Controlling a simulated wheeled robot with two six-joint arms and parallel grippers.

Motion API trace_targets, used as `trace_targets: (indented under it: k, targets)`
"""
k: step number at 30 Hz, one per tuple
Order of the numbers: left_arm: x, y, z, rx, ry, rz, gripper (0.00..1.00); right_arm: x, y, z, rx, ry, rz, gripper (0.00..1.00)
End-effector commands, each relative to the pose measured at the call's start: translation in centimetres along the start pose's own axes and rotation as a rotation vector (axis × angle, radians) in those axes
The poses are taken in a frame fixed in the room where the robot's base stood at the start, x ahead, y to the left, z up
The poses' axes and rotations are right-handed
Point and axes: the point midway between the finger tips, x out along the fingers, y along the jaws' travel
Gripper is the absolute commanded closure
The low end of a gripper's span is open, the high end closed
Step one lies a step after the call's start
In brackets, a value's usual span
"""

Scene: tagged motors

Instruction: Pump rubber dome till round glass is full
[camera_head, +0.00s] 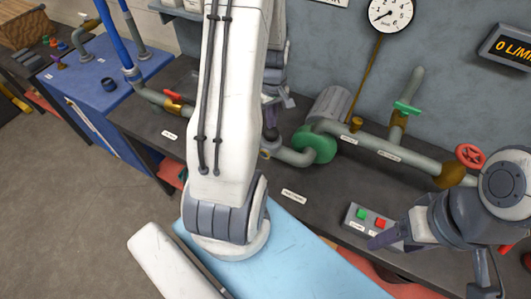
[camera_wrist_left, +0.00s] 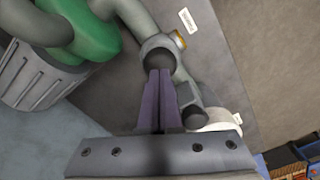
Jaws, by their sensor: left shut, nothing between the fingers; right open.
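My left gripper (camera_wrist_left: 160,75) shows in the left wrist view with its two purple fingers together and nothing between them. Their tips are at a dark round dome (camera_wrist_left: 158,57) set in a grey ring on a pipe fitting; whether they press it or only overlap it, I cannot tell. In the head view my left arm hides most of this spot, and part of the fitting (camera_head: 265,153) shows beside the arm. I cannot make out the round glass clearly. My right gripper (camera_head: 376,242) is at the right in the head view, open, near the button box and away from the dome.
A green pump (camera_head: 314,146) with a grey ribbed motor (camera_head: 329,104) stands beside the fitting. A red valve wheel (camera_head: 470,156) and a button box (camera_head: 369,222) are at the right. A pressure gauge (camera_head: 390,14) hangs above. A blue cabinet (camera_head: 95,75) stands at the left.

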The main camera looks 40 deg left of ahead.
Motion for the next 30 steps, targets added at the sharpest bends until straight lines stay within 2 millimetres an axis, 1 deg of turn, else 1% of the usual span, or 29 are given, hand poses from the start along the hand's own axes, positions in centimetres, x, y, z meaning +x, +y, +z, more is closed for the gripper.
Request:
trace_targets:
  k: [26, 30]
  targets:
    - [2.8, 0.0, 0.0, 0.0, -0.001, -0.001, 1.0, 2.0, 0.1, 0.1, 0.0, 0.0, 0.0, 0.33]
    - [2.7, 0.0, 0.1, 0.0, -0.001, -0.001, 1.0, 1.9, 0.1, 0.1, 0.0, 0.0, 0.0, 0.33]
